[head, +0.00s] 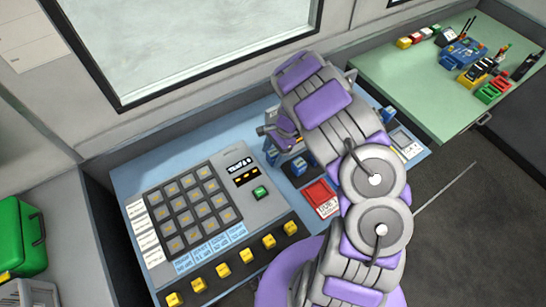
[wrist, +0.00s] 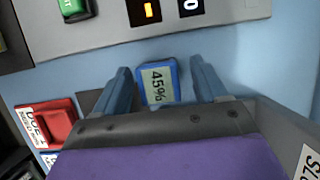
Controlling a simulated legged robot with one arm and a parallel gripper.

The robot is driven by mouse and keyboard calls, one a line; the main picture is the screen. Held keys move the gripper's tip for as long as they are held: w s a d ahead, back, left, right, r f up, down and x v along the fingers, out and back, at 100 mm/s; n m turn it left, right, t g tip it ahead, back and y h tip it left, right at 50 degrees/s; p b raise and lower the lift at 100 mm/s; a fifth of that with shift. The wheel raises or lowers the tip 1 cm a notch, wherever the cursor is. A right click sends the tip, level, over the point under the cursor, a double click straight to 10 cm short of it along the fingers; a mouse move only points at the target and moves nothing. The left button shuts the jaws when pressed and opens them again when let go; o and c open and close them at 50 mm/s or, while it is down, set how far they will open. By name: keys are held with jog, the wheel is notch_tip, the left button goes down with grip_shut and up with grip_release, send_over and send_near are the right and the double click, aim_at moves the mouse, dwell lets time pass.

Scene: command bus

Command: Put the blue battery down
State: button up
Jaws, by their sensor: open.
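The blue battery (wrist: 171,70) shows in the wrist view with a pale screen reading 45%. It lies between the two blue-grey fingers of my gripper (wrist: 162,85), with a visible gap on each side. The fingers are open and do not seem to touch it. My gripper's body hides the battery's near end. In the head view my gripper (head: 284,157) is low over the blue console, beside the dark square pad. Small blue parts show there, but I cannot tell for sure which is the battery and which a finger.
A grey keypad panel (head: 248,209) with a green button (head: 260,192) stands left of my gripper. A red box (head: 319,194) is close on the right. Yellow switches line the console's front. A green table (head: 400,75) with several tools stands at the back right.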

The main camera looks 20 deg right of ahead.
jog(key=shift+c, duration=0.3)
jog(key=c, duration=1.2)
jog(key=shift+r, duration=0.15)
